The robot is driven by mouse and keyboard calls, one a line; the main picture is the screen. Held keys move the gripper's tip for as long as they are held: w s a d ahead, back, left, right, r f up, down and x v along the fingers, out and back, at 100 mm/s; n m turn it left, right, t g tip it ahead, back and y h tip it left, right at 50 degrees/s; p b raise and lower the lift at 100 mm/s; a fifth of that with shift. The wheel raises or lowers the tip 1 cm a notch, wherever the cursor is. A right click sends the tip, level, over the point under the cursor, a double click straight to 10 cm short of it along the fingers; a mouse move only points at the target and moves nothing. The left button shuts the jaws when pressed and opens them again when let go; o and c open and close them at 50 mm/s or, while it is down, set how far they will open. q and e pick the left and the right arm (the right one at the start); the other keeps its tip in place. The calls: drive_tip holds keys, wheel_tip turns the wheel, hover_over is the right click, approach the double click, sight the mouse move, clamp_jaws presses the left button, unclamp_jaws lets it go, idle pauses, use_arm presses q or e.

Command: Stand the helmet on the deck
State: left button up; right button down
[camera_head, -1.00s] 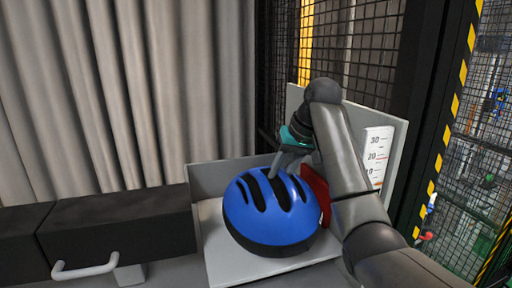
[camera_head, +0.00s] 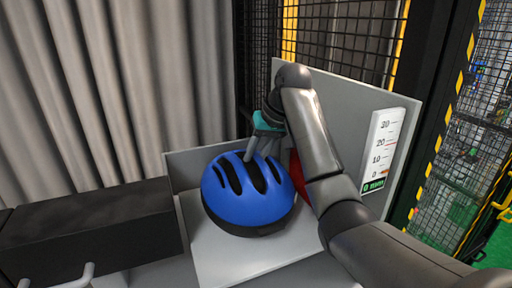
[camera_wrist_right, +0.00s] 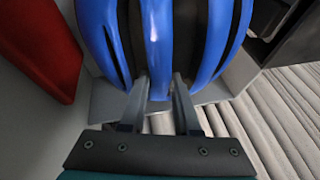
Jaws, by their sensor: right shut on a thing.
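The blue helmet (camera_head: 248,196) with black vents and a black lower rim is upright over the light grey deck (camera_head: 245,258), which has low walls at the back and right. I cannot tell whether its rim touches the deck. My right gripper (camera_head: 257,152) reaches it from above and behind. In the right wrist view its two fingers (camera_wrist_right: 160,100) are shut on a blue rib of the helmet (camera_wrist_right: 158,45), one finger on each side in the vents. My left gripper is not in view.
A red object (camera_head: 298,176) stands just right of the helmet, partly behind my right arm. A white scale board (camera_head: 383,148) is on the right wall. A black box-like beam (camera_head: 95,228) lies left of the deck. Mesh fencing (camera_head: 345,40) stands behind. The deck's front is clear.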

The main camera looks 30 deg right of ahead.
drive_tip(key=shift+w+f, duration=0.1)
drive_tip(key=shift+f, duration=1.7)
drive_tip(key=c, duration=0.6)
unclamp_jaws()
drive_tip(key=shift+f, duration=0.1)
drive_tip(key=shift+o, duration=0.2)
